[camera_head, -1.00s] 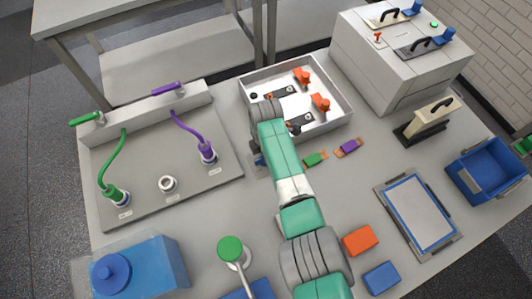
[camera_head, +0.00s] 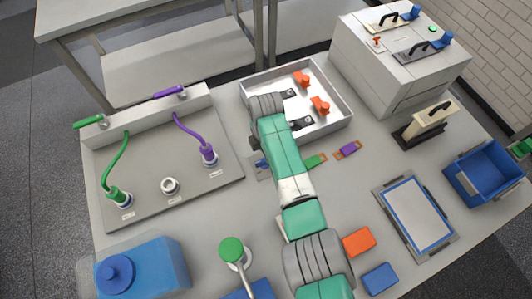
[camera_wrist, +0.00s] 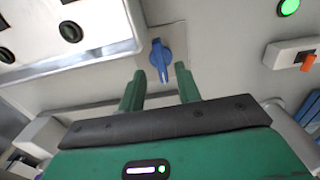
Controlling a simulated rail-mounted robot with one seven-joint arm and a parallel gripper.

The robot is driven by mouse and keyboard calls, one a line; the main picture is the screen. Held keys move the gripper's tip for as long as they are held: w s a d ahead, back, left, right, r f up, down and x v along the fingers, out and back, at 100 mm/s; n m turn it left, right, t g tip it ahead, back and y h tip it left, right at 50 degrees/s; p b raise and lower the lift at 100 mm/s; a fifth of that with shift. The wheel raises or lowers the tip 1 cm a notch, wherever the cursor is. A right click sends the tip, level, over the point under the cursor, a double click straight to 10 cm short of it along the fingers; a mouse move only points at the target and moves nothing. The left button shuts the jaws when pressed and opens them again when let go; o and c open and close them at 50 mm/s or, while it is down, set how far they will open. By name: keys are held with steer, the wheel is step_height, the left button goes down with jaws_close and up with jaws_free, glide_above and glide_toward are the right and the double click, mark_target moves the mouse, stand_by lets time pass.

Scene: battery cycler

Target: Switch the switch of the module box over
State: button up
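The module box appears to be the white open box (camera_head: 347,113) at the back middle of the table in the head view, with orange parts and black pieces inside. A blue switch lever (camera_wrist: 160,58) sits on a small grey plate (camera_wrist: 176,40) in the wrist view, beside a pale box wall. A bit of blue (camera_head: 262,163) shows beside my arm in the head view, likely the same switch. My gripper (camera_wrist: 160,80) is open and empty, its two green fingers apart, with the lever just beyond the gap between them. My arm hides the gripper in the head view.
A grey board (camera_head: 195,196) with green and purple cables stands left. Small green (camera_head: 315,161) and purple (camera_head: 347,150) pieces lie right of my arm. A white cabinet (camera_head: 385,80) stands back right. A white block with an orange part (camera_wrist: 308,62) shows in the wrist view.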

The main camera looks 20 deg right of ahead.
step_height(320, 180, up, 4)
steer(key=shift+p, duration=0.4)
